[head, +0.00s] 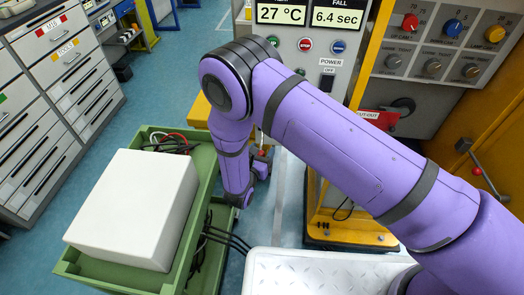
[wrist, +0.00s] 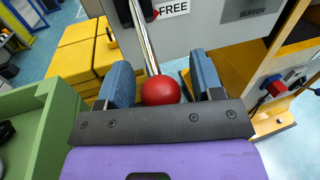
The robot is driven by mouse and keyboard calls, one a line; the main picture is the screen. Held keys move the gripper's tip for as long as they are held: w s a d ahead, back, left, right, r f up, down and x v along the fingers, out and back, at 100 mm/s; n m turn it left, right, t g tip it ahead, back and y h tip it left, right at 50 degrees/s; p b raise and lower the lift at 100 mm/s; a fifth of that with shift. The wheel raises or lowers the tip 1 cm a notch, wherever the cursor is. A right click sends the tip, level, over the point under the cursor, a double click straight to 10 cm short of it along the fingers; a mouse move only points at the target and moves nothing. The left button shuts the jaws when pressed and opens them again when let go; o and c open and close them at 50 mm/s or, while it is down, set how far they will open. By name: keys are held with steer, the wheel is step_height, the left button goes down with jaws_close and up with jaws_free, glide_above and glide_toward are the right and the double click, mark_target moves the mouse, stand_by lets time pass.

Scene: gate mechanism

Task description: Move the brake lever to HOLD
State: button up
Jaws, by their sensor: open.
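The brake lever shows in the wrist view as a shiny metal rod (wrist: 143,38) with a red ball knob (wrist: 161,90) at its near end. A sign reading FREE (wrist: 172,8) is beside the rod, to its right. My gripper (wrist: 158,85) is open, with one blue-grey finger on each side of the red knob. The knob sits between the fingers, with gaps showing on both sides. No HOLD label is in view. In the head view my arm hides most of the lever area, and the gripper is small and partly hidden there.
A green cart (head: 190,240) carrying a white box (head: 135,210) stands left of my arm. A control cabinet (head: 312,50) with displays and buttons stands behind it. A yellow block (wrist: 75,55) and a BUFFER plate (wrist: 250,8) are near the lever. Blue floor is open between drawers and cart.

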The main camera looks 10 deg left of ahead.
steer(key=shift+w, duration=0.15)
steer(key=shift+c, duration=0.3)
jaws_close()
